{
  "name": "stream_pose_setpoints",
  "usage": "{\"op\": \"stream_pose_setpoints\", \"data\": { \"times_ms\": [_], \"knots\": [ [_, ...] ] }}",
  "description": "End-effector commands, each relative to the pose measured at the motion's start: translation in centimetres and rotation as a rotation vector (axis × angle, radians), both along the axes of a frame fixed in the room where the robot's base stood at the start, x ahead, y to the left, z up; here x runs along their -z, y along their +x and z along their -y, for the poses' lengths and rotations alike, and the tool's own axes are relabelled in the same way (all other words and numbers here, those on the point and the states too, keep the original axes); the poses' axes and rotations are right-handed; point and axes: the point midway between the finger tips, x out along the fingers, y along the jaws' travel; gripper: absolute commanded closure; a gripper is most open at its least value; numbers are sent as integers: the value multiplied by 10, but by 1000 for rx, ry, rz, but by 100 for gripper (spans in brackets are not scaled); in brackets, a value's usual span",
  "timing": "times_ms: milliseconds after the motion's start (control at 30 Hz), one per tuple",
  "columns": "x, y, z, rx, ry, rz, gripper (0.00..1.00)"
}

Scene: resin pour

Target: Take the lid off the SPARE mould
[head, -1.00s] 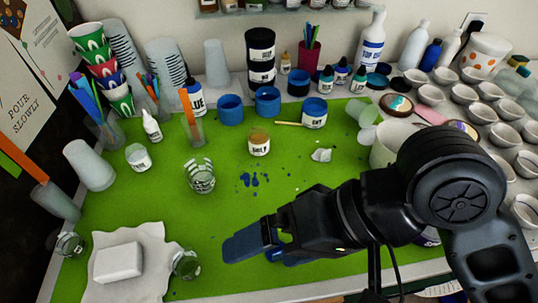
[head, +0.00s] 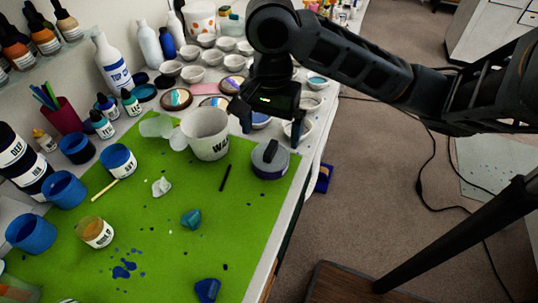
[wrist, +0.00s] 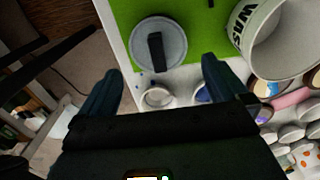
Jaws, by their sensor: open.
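A round mould (head: 269,170) with a grey lid (head: 258,158) stands on the green mat's right edge in the head view. A dark bar handle crosses the lid, which sits on the mould. The label is too small to read, so I cannot confirm it says SPARE. In the wrist view the lid (wrist: 172,48) and its black handle (wrist: 155,52) show from above, ahead of my fingers. My gripper (head: 268,125) is open and empty, just beyond the mould in the head view and apart from the handle. Its two fingers also show in the wrist view (wrist: 163,72).
A white tub (head: 205,135) stands left of the mould. Small white bowls (head: 222,58) crowd the table behind, some under my gripper. A thin black stick (head: 225,178) and teal (head: 191,218) and blue (head: 207,290) lumps lie on the mat (head: 160,235). The table edge is close on the right.

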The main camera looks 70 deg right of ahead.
Motion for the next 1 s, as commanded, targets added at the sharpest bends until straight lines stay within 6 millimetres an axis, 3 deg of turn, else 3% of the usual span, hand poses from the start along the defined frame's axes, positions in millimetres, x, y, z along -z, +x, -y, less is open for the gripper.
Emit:
{"op": "stream_pose_setpoints", "data": {
  "times_ms": [400, 667, 1000],
  "knots": [
    [49, -3, -4, -2, 1, -1, 0],
    [51, -2, -4, -2, 1, 2, 0],
    [51, -2, -4, -3, 1, 1, 33]
  ]
}}
